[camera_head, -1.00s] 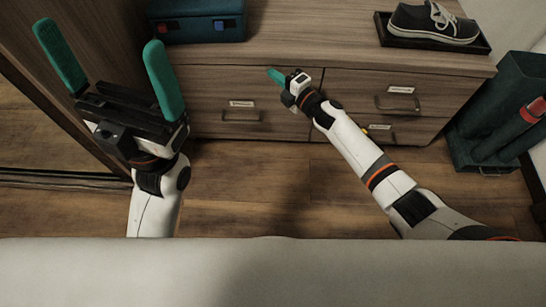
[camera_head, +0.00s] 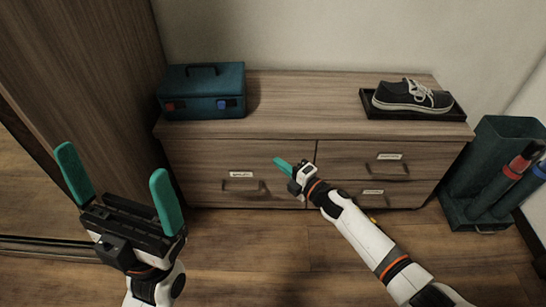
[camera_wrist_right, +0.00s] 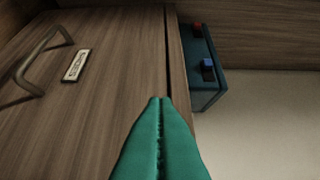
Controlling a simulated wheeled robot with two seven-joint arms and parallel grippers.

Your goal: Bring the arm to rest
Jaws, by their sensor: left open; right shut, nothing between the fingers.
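My right gripper (camera_head: 281,164) is in front of the wooden drawer cabinet (camera_head: 290,132), near the gap between the left drawer and the right drawers. Its teal fingers are shut against each other with nothing between them, as the right wrist view (camera_wrist_right: 160,135) shows. My left gripper (camera_head: 118,190) is at the lower left, fingers pointing up and wide apart. It is open and empty, left of the cabinet's front. The cabinet drawers all look closed. In the right wrist view, a drawer handle (camera_wrist_right: 38,65) and a white label (camera_wrist_right: 76,65) lie left of the fingers.
A teal box (camera_head: 203,92) with a handle stands on the cabinet's left end. A dark shoe (camera_head: 411,96) sits in a black tray (camera_head: 372,109) at the right. A teal holder (camera_head: 500,135) with rolled items stands on the floor at right. The floor (camera_head: 250,245) in front is clear.

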